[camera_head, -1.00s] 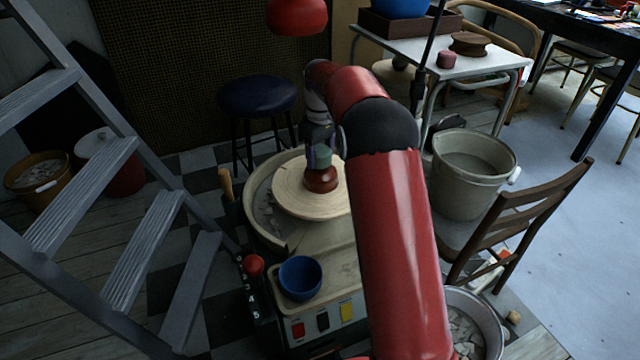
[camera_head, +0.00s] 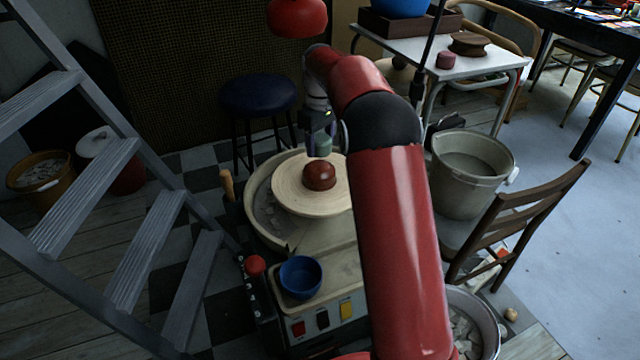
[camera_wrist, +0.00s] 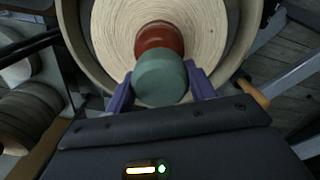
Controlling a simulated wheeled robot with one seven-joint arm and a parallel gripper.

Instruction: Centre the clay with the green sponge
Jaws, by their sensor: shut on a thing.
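The reddish-brown clay (camera_head: 319,176) is a rounded lump in the middle of the pale wheel disc (camera_head: 293,197). In the wrist view the clay (camera_wrist: 158,38) is partly hidden behind the green sponge (camera_wrist: 160,80). My gripper (camera_wrist: 160,84) is shut on the sponge, with a purple finger on each side of it. In the head view the sponge (camera_head: 320,145) hangs from my gripper (camera_head: 318,138) above and behind the clay. A gap shows between sponge and clay in the head view.
A blue bowl (camera_head: 300,277) and a red knob (camera_head: 255,265) are at the front of the wheel's housing. A wooden-handled tool (camera_head: 227,184) stands left of the basin. A grey bucket (camera_head: 470,175) stands right, a ladder (camera_head: 150,240) left.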

